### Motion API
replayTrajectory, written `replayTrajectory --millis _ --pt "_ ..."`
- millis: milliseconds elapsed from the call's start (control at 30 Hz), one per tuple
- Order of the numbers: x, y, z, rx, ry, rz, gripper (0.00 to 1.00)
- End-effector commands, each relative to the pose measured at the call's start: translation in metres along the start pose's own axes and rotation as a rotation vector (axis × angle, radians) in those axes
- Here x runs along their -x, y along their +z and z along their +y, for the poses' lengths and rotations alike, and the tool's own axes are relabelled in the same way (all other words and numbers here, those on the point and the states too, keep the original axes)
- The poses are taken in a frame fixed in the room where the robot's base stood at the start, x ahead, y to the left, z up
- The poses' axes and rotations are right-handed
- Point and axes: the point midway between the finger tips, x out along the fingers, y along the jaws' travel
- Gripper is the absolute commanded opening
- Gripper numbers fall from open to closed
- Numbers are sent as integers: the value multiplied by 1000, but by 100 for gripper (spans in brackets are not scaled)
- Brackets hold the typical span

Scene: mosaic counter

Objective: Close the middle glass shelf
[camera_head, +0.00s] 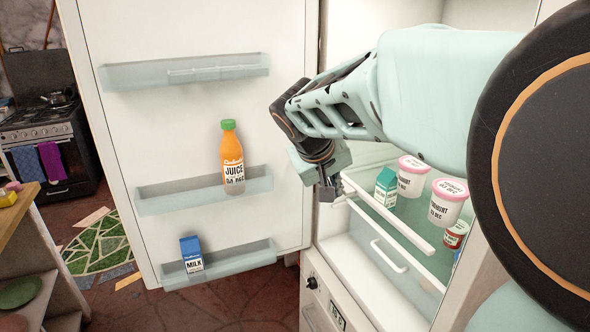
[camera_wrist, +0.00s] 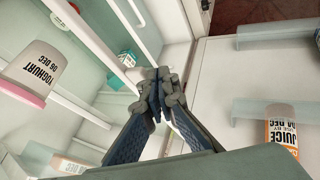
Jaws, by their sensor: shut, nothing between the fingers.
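A glass shelf with a white front rail (camera_head: 390,216) is inside the open fridge and bears a green carton (camera_head: 386,187) and pink-lidded yoghurt cups (camera_head: 447,203). It appears to be the middle shelf; how far it is pulled out is hard to tell. My gripper (camera_head: 328,192) is shut and empty, near the left end of the front rail. Whether it touches the rail is unclear. In the wrist view, the shut fingertips (camera_wrist: 160,88) are beside white shelf rails, with a yoghurt cup (camera_wrist: 38,75) at the left.
The open fridge door (camera_head: 200,120) stands to the left, with an orange juice bottle (camera_head: 231,160) and a blue milk carton (camera_head: 191,254) in its racks. A lower handle (camera_head: 390,256) shows below the rail. A stove (camera_head: 45,140) stands at the far left. My arm hides the upper fridge.

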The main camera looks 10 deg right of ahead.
Motion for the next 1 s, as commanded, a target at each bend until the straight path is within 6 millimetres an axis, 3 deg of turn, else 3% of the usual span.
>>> replayTrajectory --millis 167,367,1000 --pt "-1 0 2 -1 1 -1 0" --pt "-11 0 21 -3 3 -2 0" --pt "-77 1 151 -5 5 -5 0"
